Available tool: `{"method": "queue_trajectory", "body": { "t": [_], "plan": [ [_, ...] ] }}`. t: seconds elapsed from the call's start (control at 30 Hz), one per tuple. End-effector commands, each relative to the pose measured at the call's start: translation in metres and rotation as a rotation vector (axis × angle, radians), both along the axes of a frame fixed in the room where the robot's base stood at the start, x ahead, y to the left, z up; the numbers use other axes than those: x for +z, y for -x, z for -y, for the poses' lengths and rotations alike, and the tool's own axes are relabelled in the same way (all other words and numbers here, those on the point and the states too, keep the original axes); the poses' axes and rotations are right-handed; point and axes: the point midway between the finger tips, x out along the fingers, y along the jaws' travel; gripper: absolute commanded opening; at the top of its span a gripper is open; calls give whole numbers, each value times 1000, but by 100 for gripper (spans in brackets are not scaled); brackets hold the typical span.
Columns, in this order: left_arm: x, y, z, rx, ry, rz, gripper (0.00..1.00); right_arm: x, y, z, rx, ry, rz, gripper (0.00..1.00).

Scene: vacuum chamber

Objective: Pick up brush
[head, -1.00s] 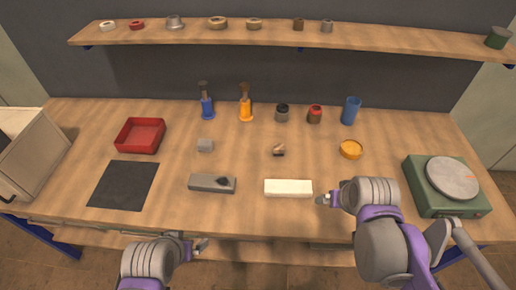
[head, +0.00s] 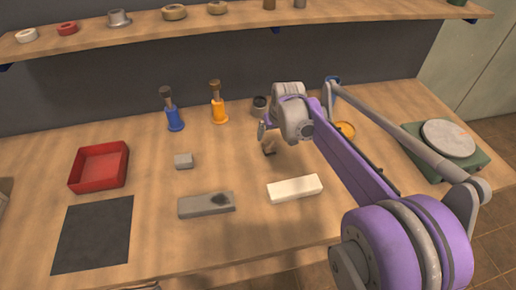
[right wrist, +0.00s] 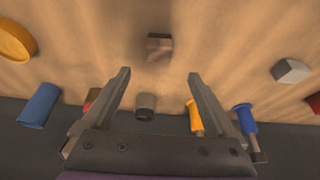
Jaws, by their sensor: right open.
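A small dark brown and tan block-like item (head: 268,149), which may be the brush, lies on the wooden bench. It also shows in the right wrist view (right wrist: 160,45), at the top middle. My right gripper (head: 264,132) is close to it in the head view and partly covers it. In the right wrist view the right fingers (right wrist: 158,73) are wide apart and empty, and the item lies beyond the tips, roughly centred between them. They do not appear to touch. My left gripper cannot be made out.
Bottles with a blue base (head: 175,120) and an orange base (head: 219,112) and a dark jar (right wrist: 145,106) stand behind. A grey cube (head: 184,161), red tray (head: 100,182), grey block (head: 206,205) and white block (head: 295,188) lie around. A green scale (head: 470,167) stands right.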

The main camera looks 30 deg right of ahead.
Motion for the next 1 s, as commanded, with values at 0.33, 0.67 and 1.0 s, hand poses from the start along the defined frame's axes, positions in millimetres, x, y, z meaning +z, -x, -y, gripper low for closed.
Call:
{"method": "queue_trajectory", "body": {
  "t": [0.33,0.67,1.0],
  "plan": [
    [-5,1,0,0,0,-2,100,-44,-17,3,1,0,0,92],
    [-8,1,0,0,0,-2,100,-83,-26,5,1,0,0,92],
    [-8,1,0,0,0,-3,100,-96,-31,6,1,1,1,92]
  ]
}}
